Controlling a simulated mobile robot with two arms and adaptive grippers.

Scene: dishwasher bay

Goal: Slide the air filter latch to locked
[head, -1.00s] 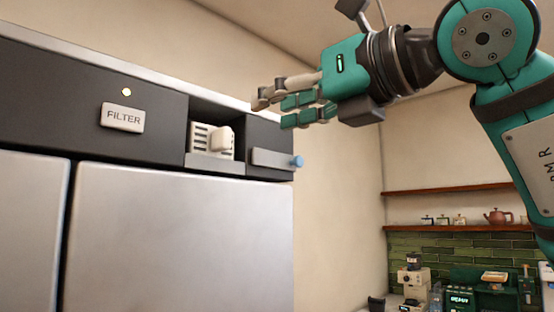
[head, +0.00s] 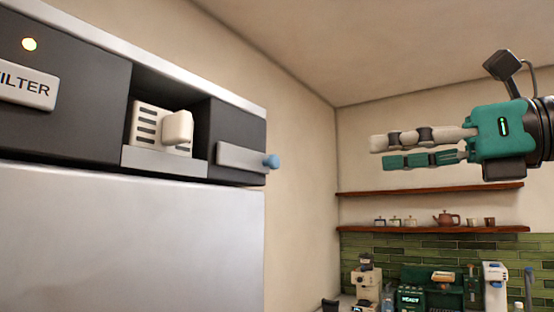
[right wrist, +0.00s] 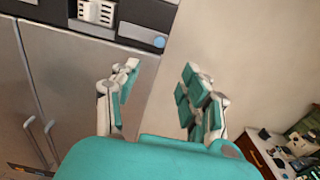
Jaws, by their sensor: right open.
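The air filter (head: 148,124), a white slotted block with a rounded grip, sits in a dark recess of the panel. The latch (head: 240,158) is a grey bar with a blue knob (head: 272,161) at its right end, mounted on the panel right of the recess. A grey strip runs along the recess's lower edge. In the right wrist view the filter (right wrist: 98,11) and blue knob (right wrist: 159,41) show at the top. My right gripper (head: 378,153) is open and empty, well to the right of the knob and apart from it. My left gripper is out of view.
A FILTER label (head: 24,87) and a lit yellow lamp (head: 29,44) are on the panel at left. Wall shelves (head: 430,229) with pots and a counter with coffee machines (head: 367,285) stand at the back right. The space between knob and gripper looks clear.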

